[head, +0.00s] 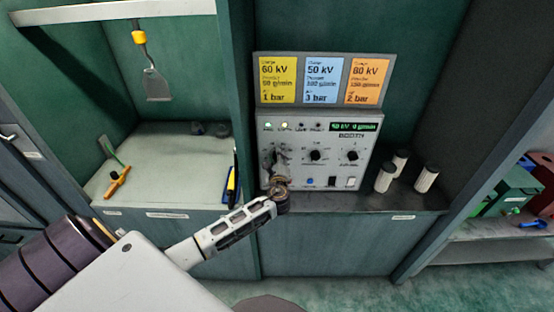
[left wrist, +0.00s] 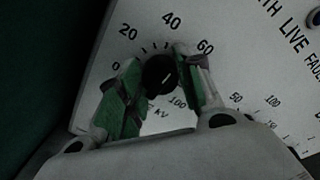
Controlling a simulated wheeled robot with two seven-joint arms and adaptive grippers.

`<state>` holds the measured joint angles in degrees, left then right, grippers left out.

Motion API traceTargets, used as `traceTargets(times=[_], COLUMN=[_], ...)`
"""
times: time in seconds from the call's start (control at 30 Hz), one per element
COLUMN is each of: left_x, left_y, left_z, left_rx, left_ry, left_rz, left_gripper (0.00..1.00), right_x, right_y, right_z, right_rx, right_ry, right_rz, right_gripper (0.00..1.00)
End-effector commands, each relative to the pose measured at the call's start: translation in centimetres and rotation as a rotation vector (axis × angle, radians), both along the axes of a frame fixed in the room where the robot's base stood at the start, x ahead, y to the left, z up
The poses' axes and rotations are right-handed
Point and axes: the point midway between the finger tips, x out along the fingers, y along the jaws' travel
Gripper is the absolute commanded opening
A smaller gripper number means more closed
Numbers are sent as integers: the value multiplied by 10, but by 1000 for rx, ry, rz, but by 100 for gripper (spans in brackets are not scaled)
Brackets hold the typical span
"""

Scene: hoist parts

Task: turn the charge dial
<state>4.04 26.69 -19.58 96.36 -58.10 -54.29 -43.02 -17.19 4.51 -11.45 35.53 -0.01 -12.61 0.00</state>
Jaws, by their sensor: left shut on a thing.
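The charge dial (left wrist: 159,73) is a round black knob on the pale control panel (head: 355,128). The left wrist view shows a scale around it with 0, 20, 40, 60 and 100, and "kV" below. My left gripper (left wrist: 156,80) has its green-padded fingers on either side of the knob and is shut on it. In the head view my left gripper (head: 277,165) covers the dial at the panel's left side. The panel's green display (head: 354,127) shows a kV value and g/min, too blurred to read surely. The knob's pointer is not clear. My right gripper is out of view.
Yellow (head: 278,80), blue (head: 323,80) and orange (head: 367,81) setting cards stand above the panel. Two more knobs (head: 315,155) (head: 352,155) sit right of the dial. Several white cylinders (head: 427,178) stand right of the panel. A green partition (head: 236,80) rises left of it.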

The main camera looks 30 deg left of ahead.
Motion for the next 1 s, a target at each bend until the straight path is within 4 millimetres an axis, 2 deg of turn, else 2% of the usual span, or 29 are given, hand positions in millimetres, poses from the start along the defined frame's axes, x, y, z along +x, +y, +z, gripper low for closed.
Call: traceTargets(times=[0.3,0.33,0.47,1.0], left_x=[0,0,0,-5], left_y=[-1,-1,-1,-4], left_z=[0,0,0,-1], left_rx=[0,0,0,-1], left_ry=[0,0,0,1], left_rz=[-1,-1,-1,-2], left_gripper=[12,40,56,58], right_x=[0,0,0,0], right_y=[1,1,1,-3], right_z=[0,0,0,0], right_rx=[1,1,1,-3], right_ry=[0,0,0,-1], right_rz=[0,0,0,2], right_gripper=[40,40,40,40])
